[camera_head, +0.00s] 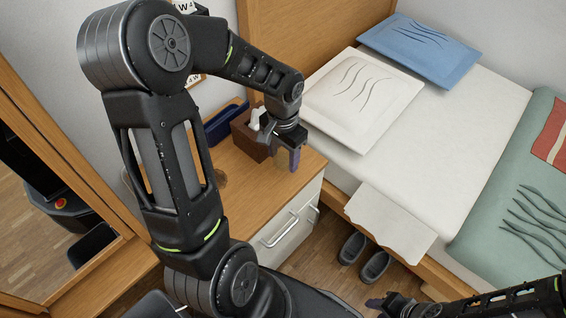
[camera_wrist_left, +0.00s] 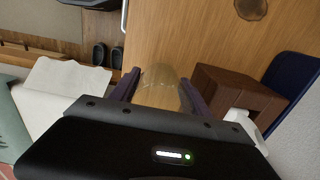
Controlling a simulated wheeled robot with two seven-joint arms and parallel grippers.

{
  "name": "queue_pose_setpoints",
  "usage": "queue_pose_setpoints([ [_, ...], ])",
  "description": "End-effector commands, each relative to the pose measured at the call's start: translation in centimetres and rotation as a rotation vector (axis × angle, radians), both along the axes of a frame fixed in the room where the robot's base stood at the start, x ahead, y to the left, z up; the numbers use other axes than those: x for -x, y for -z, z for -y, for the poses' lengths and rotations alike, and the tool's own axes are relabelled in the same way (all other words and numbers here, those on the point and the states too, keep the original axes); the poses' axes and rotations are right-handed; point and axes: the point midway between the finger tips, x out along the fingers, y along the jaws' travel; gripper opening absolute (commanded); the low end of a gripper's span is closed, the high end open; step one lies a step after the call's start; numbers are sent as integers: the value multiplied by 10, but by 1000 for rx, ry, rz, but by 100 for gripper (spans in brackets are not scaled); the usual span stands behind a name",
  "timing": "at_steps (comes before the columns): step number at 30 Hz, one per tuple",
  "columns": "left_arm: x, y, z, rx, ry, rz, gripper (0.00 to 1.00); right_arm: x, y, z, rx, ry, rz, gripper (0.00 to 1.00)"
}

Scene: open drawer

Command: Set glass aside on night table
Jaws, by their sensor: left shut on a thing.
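A clear glass (camera_head: 281,161) is between the fingers of my left gripper (camera_head: 290,160), over the front right part of the night table (camera_head: 240,205). In the left wrist view the glass (camera_wrist_left: 160,86) sits between the two dark fingers (camera_wrist_left: 158,92), which are shut on it. Whether its base touches the wooden table top is hard to tell. My right gripper (camera_head: 376,303) is at the bottom edge of the head view, away from the table; its opening is too small to judge.
A brown tissue box (camera_head: 247,137) stands close behind the left gripper, with a blue tray (camera_head: 224,122) beyond it. A dark round patch (camera_head: 220,179) marks the table top. The bed (camera_head: 440,130) is at the right, with slippers (camera_head: 352,248) on the floor.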

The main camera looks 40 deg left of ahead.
Motion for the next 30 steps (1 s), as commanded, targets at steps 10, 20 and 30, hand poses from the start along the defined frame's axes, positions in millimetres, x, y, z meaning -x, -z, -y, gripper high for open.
queue_pose_setpoints([
  [10, 0, 34, 0, 0, 0, -1, 7, 0, 8, 0, 0, 1, 0, 36],
  [20, 1, 38, 0, 1, 0, -2, 56, 0, 11, 0, 0, 1, 0, 36],
  [30, 1, 37, 0, 1, 0, -2, 77, 0, 10, 0, 0, 1, 0, 36],
])
